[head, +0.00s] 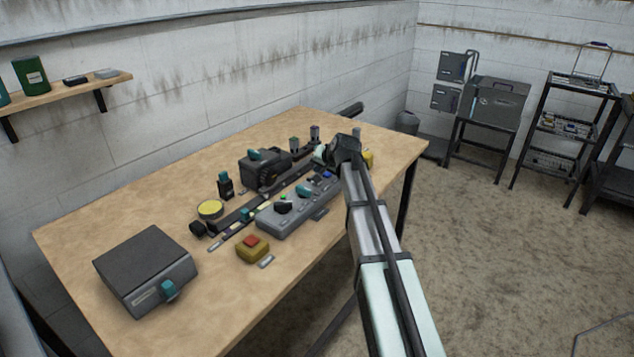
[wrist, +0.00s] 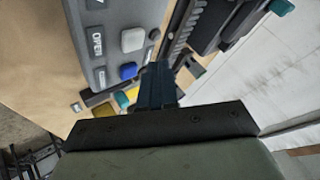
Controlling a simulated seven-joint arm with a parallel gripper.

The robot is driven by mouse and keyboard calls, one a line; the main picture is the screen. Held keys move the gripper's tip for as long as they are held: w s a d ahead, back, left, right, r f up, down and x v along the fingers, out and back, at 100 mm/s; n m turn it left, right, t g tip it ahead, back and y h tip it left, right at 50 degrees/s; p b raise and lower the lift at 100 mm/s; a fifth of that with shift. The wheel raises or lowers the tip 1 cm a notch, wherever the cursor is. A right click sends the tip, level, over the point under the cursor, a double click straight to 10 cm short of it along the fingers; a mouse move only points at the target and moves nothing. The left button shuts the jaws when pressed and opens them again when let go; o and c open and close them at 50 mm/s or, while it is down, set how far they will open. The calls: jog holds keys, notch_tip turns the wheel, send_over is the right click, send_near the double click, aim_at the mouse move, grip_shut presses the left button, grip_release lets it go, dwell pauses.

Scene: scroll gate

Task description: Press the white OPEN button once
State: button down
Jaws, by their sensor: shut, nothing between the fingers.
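The white OPEN button (wrist: 133,39) is a rounded square key on the grey control panel (wrist: 112,20), beside the printed word OPEN in the wrist view. A blue button (wrist: 128,71) sits next to it, nearer my gripper. My gripper (wrist: 157,70) is shut and empty. Its fingertips appear right of and below the white button in the wrist view, apart from it; their height above the panel is hard to tell. In the head view the grey panel (head: 268,225) lies along the table, and my arm reaches over its far right end. The white button is too small to make out there.
A dark geared machine (head: 262,170) and a rail stand behind the panel. A yellow box with a red button (head: 253,247), a yellow round pad (head: 210,208) and a dark grey box (head: 146,268) are on the wooden table (head: 90,235).

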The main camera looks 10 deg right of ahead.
jog(key=shift+f, duration=0.85)
dwell(1.6)
jog(key=shift+f, duration=0.45)
jog(key=shift+f, duration=0.5)
dwell(0.8)
jog(key=shift+r, duration=3.45)
